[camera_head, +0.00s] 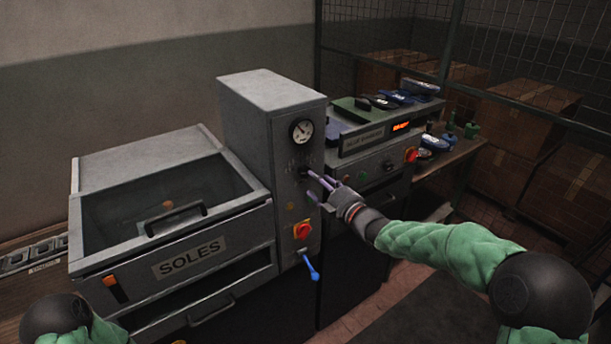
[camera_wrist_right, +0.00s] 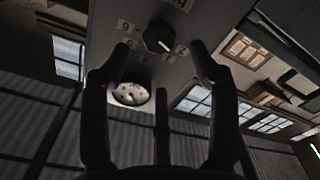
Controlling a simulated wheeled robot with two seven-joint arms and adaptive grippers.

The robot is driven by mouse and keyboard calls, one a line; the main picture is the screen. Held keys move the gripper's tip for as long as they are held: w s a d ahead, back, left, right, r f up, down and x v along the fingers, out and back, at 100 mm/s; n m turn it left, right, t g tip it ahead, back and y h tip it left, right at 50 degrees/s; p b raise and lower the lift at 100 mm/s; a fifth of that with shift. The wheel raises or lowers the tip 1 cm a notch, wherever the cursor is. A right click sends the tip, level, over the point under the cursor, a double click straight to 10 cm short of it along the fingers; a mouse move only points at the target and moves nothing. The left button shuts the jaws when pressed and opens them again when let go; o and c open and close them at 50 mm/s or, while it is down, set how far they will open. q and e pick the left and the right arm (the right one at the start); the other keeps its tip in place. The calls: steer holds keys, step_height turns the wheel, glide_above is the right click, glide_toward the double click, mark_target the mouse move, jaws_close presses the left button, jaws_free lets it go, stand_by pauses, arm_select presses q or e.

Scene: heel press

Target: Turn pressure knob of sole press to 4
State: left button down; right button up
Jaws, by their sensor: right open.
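The sole press is a grey metal machine with a "SOLES" label (camera_head: 188,258) and a tall control column (camera_head: 255,150) on its right. The dark pressure knob (camera_wrist_right: 158,37) shows in the right wrist view, ringed by number labels. In the head view the knob area is mostly hidden behind my right fingers. My right gripper (camera_head: 312,183) is at the column's front below the round gauge (camera_head: 301,131). Its fingers (camera_wrist_right: 165,65) are spread, with the knob between and beyond the tips; I cannot tell whether they touch it. My left gripper is out of view.
A red and yellow switch (camera_head: 302,230) and a blue-handled lever (camera_head: 309,266) sit lower on the column. To the right stands another machine with an orange display (camera_head: 401,126) and a red button (camera_head: 411,155). Cardboard boxes (camera_head: 520,115) stand behind wire mesh.

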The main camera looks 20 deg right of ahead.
mark_target(305, 173)
steer(key=shift+x, duration=3.05)
